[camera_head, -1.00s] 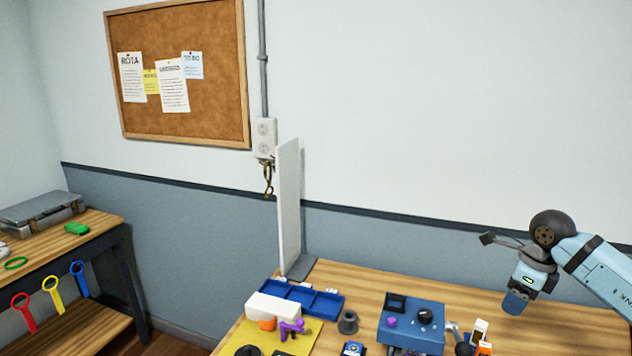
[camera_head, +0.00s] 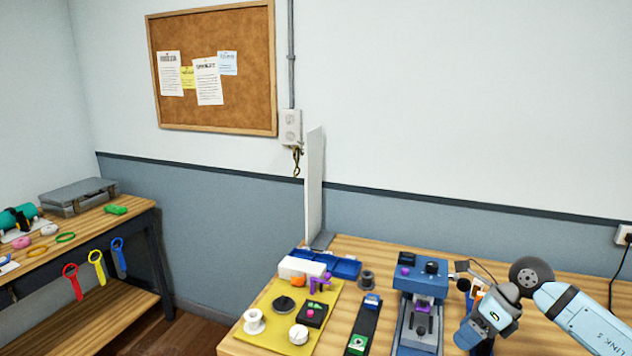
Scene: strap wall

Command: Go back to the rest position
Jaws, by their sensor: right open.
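My right arm comes in from the right edge, and its gripper (camera_head: 478,345) points down over the right part of the wooden workbench (camera_head: 262,338). The fingertips are partly cut off by the lower edge of the picture. The gripper is open, and I see nothing held in it. My left gripper is not in the picture.
A blue machine (camera_head: 420,285) stands just left of my right gripper. A yellow mat (camera_head: 268,335) with several small parts, a blue tray (camera_head: 345,267) and a white upright panel (camera_head: 314,190) are farther left. A side table (camera_head: 100,220) stands at the left.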

